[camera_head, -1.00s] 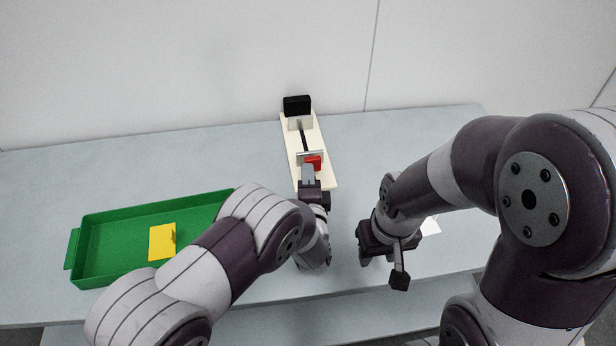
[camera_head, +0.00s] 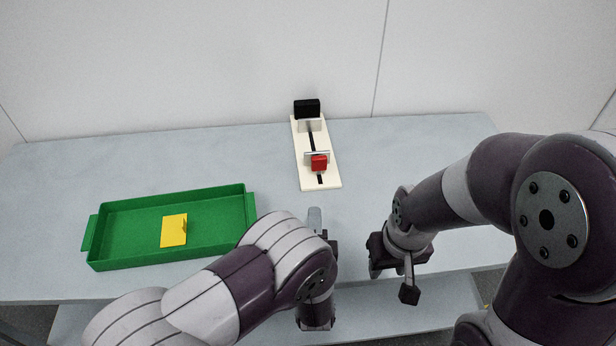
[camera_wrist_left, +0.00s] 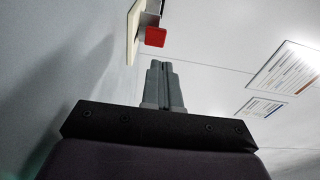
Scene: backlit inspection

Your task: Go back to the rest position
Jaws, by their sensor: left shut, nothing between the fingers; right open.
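My left gripper (camera_head: 314,220) is shut and empty above the table's front part, in front of the cream slide fixture (camera_head: 333,178) and apart from it. In the left wrist view its fingers (camera_wrist_left: 161,84) are together with nothing between them. The fixture carries a red knob (camera_head: 318,163) on a metal plate over a dark slot, and a black block (camera_head: 307,109) at its far end. The red knob also shows in the left wrist view (camera_wrist_left: 155,37). My right gripper (camera_head: 392,270) is open near the table's front edge, its fingers partly hidden from the head camera.
A green tray (camera_head: 100,222) with a yellow piece (camera_head: 173,230) in it stands at the left of the table (camera_head: 400,150). My left forearm passes close to the tray's right front corner. The table between the tray and the fixture is clear.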

